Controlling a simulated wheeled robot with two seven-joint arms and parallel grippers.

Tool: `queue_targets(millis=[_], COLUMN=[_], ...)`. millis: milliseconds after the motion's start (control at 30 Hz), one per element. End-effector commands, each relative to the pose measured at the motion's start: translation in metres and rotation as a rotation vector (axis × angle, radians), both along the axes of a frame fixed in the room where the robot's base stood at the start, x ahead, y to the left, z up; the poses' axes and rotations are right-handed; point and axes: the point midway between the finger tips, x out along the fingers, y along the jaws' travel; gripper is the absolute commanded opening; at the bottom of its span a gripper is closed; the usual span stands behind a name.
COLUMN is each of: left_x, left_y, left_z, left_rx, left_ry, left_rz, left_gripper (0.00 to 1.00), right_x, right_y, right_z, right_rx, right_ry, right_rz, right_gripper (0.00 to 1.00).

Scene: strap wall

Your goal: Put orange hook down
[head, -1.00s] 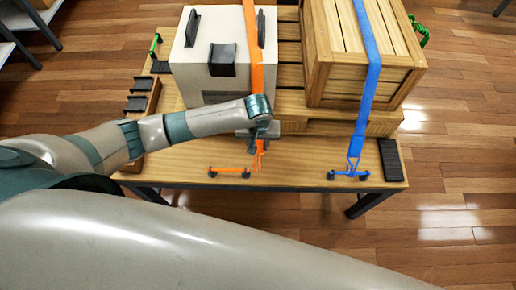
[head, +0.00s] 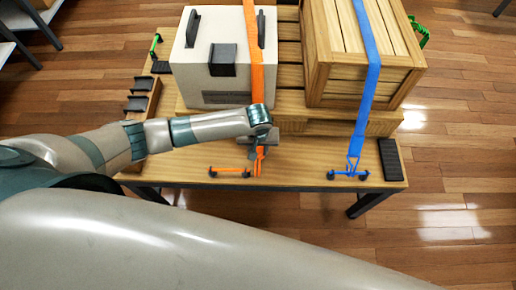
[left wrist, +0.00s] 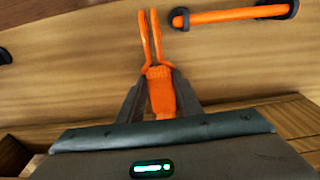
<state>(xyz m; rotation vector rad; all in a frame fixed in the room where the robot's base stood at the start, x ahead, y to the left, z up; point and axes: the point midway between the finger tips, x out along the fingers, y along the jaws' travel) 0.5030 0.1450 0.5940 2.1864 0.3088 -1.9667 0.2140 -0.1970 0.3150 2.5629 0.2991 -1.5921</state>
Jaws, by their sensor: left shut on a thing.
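The orange hook (left wrist: 150,45) is a two-pronged orange piece at the lower end of the orange strap (head: 256,80). My left gripper (left wrist: 160,95) is shut on the hook's thick base, and its prongs point away from the wrist. In the head view my left gripper (head: 258,152) is over the table's front part, and the hook is partly hidden below it. An orange bar (head: 230,173) on dark mounts is at the table's front edge, and it also shows in the left wrist view (left wrist: 230,15), apart from the prongs. My right gripper is not in view.
A white box (head: 190,70) and a wooden crate (head: 340,80) stand on a pallet on the table (head: 305,172). A blue strap (head: 368,80) runs over the crate to a blue bar at the front edge. A dark pad (head: 391,160) lies at the right.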

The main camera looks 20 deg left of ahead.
Motion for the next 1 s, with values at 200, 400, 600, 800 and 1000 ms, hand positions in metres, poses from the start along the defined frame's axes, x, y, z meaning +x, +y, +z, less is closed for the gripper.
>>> queue_targets(millis=[200,400,600,800,1000], left_x=[0.000,0.000,-0.001,-0.001,-0.002], left_y=[0.000,0.000,0.000,-0.001,-0.003], left_z=[-0.005,-0.010,-0.012,-0.013,-0.013], left_rx=[0.000,0.001,0.001,-0.002,-0.006], left_ry=[0.001,0.000,0.001,0.001,0.002], left_rz=[0.001,0.001,0.000,-0.001,-0.002], left_gripper=[0.20,0.20,0.41,0.51,0.51], right_x=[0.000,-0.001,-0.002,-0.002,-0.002], right_y=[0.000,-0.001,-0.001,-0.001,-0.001], right_z=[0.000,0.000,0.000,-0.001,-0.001], right_rx=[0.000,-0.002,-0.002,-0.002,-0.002], right_ry=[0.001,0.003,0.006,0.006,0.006], right_rz=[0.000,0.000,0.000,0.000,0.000], right_gripper=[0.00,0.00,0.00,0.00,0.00])
